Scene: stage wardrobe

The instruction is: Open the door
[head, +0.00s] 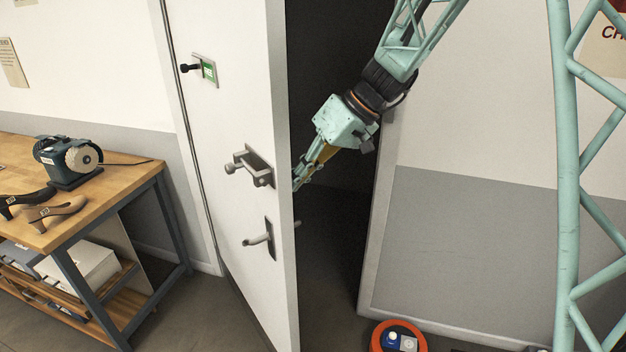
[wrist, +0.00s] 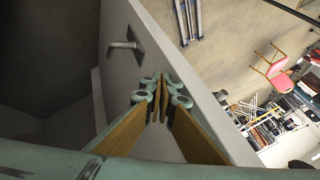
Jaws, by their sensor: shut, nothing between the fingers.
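The white door (head: 225,130) stands partly open in the head view, its free edge toward me and a dark gap to its right. On its near face are a lever handle (head: 258,240) and, above it, a latch fitting (head: 250,168). A small lock with a green mark (head: 207,70) sits higher up. My gripper (head: 297,184) reaches into the gap just behind the door's free edge, its tips partly hidden by the door. In the wrist view the shut, empty fingers (wrist: 162,92) lie close to the door's edge (wrist: 185,75); I cannot tell whether they touch. A handle (wrist: 125,45) shows on the door's other face.
A wooden workbench (head: 120,185) with a grinder (head: 68,160) and shoes (head: 50,213) stands left of the door. The door frame (head: 378,230) bounds the gap on the right. An orange round object (head: 378,338) is on the floor near it.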

